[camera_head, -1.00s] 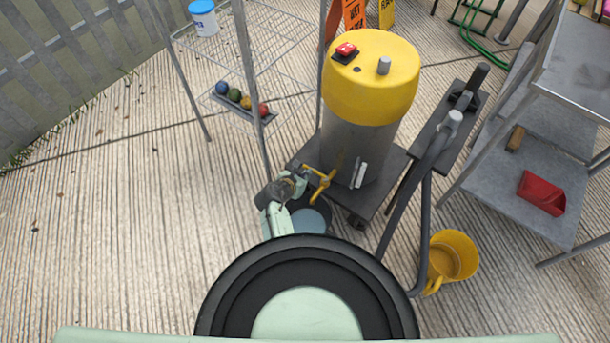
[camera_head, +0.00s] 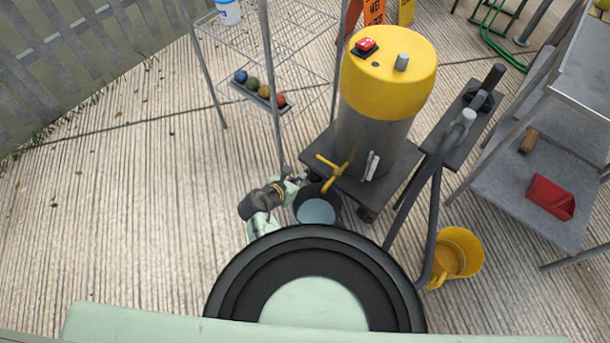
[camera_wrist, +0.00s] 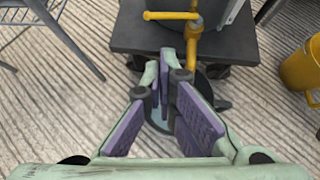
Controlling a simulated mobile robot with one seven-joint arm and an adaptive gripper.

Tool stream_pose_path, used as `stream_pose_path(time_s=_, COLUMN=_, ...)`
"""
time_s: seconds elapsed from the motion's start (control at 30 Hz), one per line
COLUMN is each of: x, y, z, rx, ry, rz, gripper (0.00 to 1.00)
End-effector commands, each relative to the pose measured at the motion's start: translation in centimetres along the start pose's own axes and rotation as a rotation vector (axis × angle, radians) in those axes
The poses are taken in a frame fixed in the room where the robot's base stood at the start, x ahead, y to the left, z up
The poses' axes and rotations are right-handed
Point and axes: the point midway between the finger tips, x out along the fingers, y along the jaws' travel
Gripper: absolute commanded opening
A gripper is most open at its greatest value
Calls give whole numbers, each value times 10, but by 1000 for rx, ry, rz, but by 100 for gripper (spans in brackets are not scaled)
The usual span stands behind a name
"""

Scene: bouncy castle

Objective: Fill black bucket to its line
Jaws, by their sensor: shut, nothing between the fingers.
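The black bucket (camera_head: 336,203) stands on the ground under the yellow tap (camera_head: 333,171) of the tank (camera_head: 378,100). Pale blue-grey liquid (camera_head: 316,211) shows in it, but I cannot make out the line or whether liquid is running. My gripper (camera_head: 307,178) is at the bucket's far left side, left of the tap and apart from its handle. In the wrist view, my gripper (camera_wrist: 165,75) is shut and empty, and its fingers hide much of the bucket and liquid (camera_wrist: 158,122). The tap (camera_wrist: 192,32) lies just beyond the fingertips.
The tank stands on a dark wheeled cart (camera_head: 400,165) with a grey handle. A yellow bucket (camera_head: 458,255) stands at the right. A wire rack (camera_head: 215,75) holding coloured balls is at the left, and a metal shelf (camera_head: 510,190) at the right. The ground at left is clear.

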Motion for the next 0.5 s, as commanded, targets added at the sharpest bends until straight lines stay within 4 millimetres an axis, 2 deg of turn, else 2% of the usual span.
stream_pose_path(time_s=0.1, x=6, y=-2, z=-14, rx=5, ry=4, rz=-3, gripper=0)
stream_pose_path(time_s=0.23, x=10, y=-4, z=-23, rx=10, ry=12, rz=-7, gripper=0)
stream_pose_path(time_s=0.4, x=7, y=-5, z=-24, rx=7, ry=19, rz=-7, gripper=0)
stream_pose_path(time_s=0.5, x=12, y=-5, z=-22, rx=7, ry=20, rz=-8, gripper=0)
